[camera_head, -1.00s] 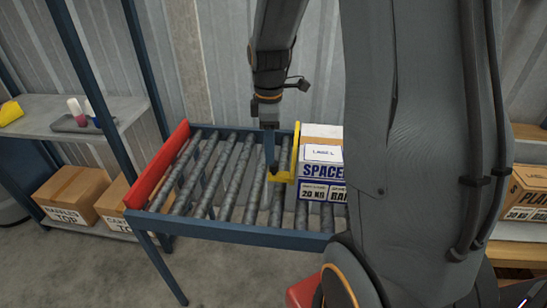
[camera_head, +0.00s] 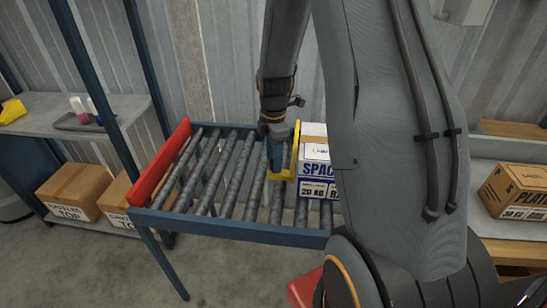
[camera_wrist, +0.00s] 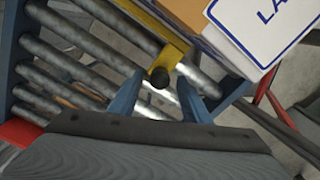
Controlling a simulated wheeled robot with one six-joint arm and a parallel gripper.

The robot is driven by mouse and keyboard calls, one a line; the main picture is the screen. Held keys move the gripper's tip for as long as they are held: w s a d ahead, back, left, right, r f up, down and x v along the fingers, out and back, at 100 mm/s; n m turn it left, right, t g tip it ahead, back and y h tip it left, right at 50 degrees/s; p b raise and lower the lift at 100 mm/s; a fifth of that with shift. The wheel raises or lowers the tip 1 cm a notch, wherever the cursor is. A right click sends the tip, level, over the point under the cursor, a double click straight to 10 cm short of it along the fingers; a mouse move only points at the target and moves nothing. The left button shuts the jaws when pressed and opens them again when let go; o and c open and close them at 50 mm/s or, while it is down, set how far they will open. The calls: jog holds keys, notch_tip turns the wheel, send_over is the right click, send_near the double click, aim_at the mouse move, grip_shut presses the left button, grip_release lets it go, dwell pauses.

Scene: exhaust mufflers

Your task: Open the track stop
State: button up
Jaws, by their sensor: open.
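The track stop is a yellow bar (camera_head: 294,150) across the roller track, pressed close against or right beside a carton. In the wrist view the yellow bar (camera_wrist: 172,52) ends in a black knob (camera_wrist: 159,77). My gripper (camera_head: 277,163) is over the rollers, just left of the stop, pointing down. In the wrist view my gripper (camera_wrist: 157,88) has its two blue fingers apart, with the knob showing between them. I cannot tell whether a finger touches it.
The roller track (camera_head: 225,232) has a blue frame and a red end plate (camera_head: 160,160) at left. Its rollers left of the stop are bare. Shelves with cartons (camera_head: 72,190) stand further left. Another carton (camera_head: 515,190) lies on a right shelf.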

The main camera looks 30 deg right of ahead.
grip_shut()
dwell(0.3)
